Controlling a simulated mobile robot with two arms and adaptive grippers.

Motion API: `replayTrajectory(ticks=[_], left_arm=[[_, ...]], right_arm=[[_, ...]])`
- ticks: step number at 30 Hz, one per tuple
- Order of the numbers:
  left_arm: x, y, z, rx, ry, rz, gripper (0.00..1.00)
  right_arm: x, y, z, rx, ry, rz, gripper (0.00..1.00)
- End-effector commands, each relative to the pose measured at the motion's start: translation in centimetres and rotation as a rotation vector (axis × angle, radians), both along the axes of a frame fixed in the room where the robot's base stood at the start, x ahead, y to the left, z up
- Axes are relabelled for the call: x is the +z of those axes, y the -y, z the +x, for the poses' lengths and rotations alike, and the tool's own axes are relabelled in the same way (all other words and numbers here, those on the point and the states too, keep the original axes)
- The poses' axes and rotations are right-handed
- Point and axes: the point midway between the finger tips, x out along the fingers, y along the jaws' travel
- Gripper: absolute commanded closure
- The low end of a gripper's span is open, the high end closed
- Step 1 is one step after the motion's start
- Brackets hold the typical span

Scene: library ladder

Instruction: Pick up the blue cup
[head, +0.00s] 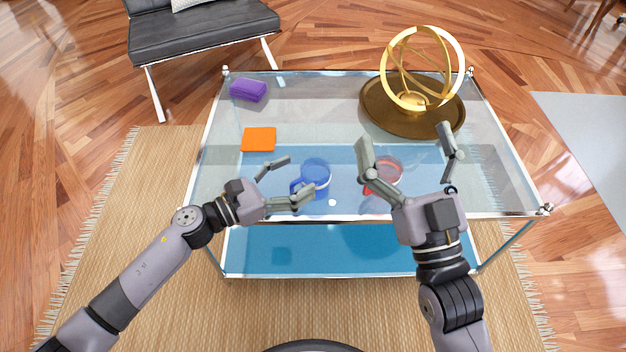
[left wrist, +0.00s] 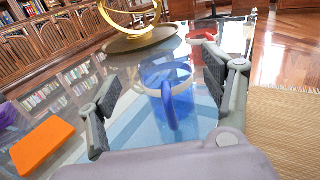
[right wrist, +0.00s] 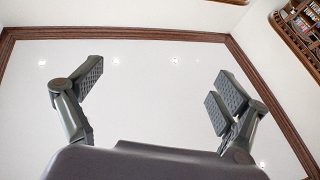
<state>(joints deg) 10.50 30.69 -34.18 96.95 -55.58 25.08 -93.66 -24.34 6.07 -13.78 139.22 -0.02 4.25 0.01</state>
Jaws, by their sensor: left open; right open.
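A translucent blue cup (head: 317,172) with a handle stands on the glass table near its front edge. It also shows in the left wrist view (left wrist: 172,98), its handle turned toward the camera. My left gripper (head: 296,178) is open, with the cup just ahead of and between its spread fingers; I cannot tell whether either finger touches it. One finger partly covers the cup in the head view. My right gripper (head: 408,152) is open, its fingers raised above the table near a red cup (head: 388,174). In the right wrist view its open fingers (right wrist: 160,92) face the ceiling, empty.
The glass table (head: 330,101) also holds an orange block (head: 259,139), a purple object (head: 248,90) and a golden armillary sphere (head: 385,75) on a round brown tray (head: 379,116). A black bench (head: 200,35) stands behind. The table's middle is mostly clear.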

Motion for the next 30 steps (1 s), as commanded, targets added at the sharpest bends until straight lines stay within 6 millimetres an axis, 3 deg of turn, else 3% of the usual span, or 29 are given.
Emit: replayTrajectory(ticks=[9, 18, 30], left_arm=[[-0.4, 3.9, 2.1, 0.0, 0.001, -0.002, 0.26], [-0.4, 4.3, 2.3, 0.0, -0.001, -0.001, 0.26], [-0.4, 4.3, 2.3, 0.0, -0.001, -0.001, 0.52]], right_arm=[[1.0, 0.0, -1.2, 0.008, 0.119, 0.035, 0.07], [1.7, 0.1, -1.3, 0.008, 0.124, 0.036, 0.07], [2.0, 0.1, -1.3, 0.007, 0.129, 0.036, 0.07]])
